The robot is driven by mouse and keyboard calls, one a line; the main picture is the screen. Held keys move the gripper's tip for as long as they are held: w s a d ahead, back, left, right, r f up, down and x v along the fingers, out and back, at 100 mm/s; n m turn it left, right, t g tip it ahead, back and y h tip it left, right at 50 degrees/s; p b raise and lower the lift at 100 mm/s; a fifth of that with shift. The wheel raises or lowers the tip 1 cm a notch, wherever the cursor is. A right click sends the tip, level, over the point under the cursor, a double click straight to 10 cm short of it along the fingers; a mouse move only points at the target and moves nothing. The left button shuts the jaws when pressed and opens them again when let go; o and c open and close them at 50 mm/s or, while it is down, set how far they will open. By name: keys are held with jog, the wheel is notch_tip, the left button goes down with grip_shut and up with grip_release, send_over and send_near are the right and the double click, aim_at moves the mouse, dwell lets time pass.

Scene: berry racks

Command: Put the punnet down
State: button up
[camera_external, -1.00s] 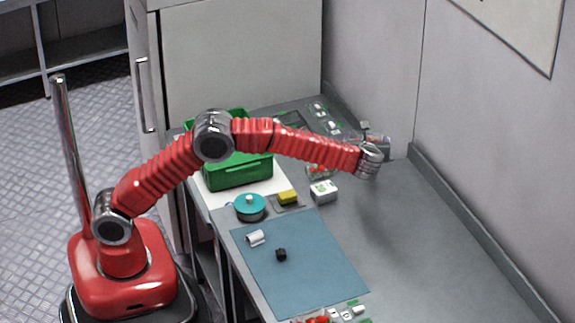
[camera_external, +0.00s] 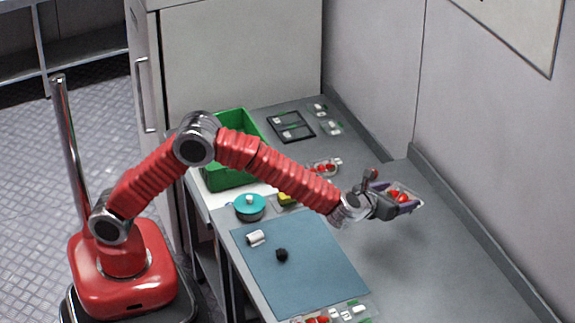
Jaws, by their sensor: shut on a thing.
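My gripper (camera_external: 390,201) is at the right of the external view, at the end of my red arm. It is shut on a clear punnet (camera_external: 401,197) with red berries in it. The punnet is held over the grey worktop (camera_external: 440,262); how high it is above the top is hard to tell. The gripper's fingers are partly hidden by the wrist and the punnet.
A green crate (camera_external: 226,179) stands at the back left. Another berry punnet (camera_external: 323,168), a black frame (camera_external: 291,126) and a teal-lidded pot (camera_external: 250,207) stand nearby. A blue mat (camera_external: 305,262) holds small items. The worktop's right side is clear.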

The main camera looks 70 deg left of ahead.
jog(key=shift+f, duration=3.1)
jog(key=shift+f, duration=1.85)
jog(key=shift+f, duration=0.1)
jog(key=o, duration=1.1)
